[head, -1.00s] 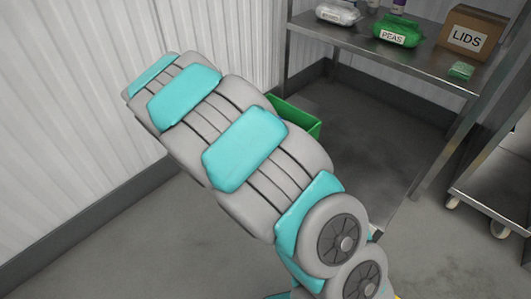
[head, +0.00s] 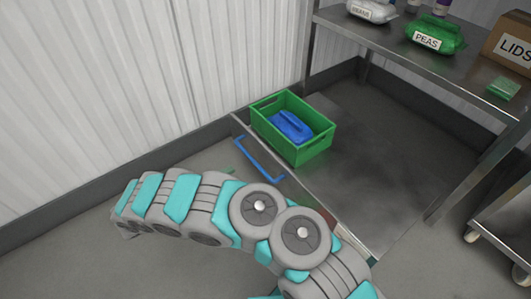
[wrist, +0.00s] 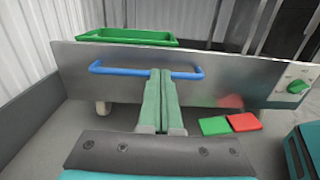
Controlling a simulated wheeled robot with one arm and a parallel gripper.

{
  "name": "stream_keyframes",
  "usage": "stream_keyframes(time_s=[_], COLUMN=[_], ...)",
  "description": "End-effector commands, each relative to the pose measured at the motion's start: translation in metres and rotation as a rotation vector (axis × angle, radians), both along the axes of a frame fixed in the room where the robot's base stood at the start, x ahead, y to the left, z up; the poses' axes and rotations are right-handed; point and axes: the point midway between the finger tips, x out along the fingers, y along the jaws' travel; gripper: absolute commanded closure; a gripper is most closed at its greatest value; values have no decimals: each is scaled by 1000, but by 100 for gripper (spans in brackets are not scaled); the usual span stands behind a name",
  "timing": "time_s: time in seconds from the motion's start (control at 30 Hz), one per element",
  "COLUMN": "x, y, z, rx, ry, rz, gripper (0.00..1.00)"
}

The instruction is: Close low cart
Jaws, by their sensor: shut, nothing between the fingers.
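The low cart shows in the head view as a dark flat deck (head: 345,185) on the floor under the steel shelf. Its steel front panel (wrist: 230,90) spans the wrist view, with a blue bar handle (wrist: 120,70) on it. The handle also shows in the head view (head: 258,162). My gripper (wrist: 160,75) is shut and empty, its green fingers pointing at the panel and overlapping the middle of the handle. I cannot tell whether they touch it. In the head view my arm covers part of the panel, and the fingers are mostly hidden.
A green crate (head: 315,150) with a blue item (head: 290,127) stands on the cart behind the handle. The steel shelf (head: 400,55) is above. A corrugated wall (head: 110,90) is at left. Another cart (head: 505,220) stands at right.

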Motion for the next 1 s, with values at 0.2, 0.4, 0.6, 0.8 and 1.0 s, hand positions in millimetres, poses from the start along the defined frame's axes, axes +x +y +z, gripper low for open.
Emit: stream_keyframes(time_s=[0.2,0.4,0.6,0.8,1.0], x=[1,18,40,60,72], y=[3,-24,-57,-87,-104], z=[-7,-6,-6,-7,-6], rx=[-10,-12,-10,-9,-9], ry=[8,7,6,7,6], rz=[22,19,18,19,18], gripper=[100,100,100,100,100])
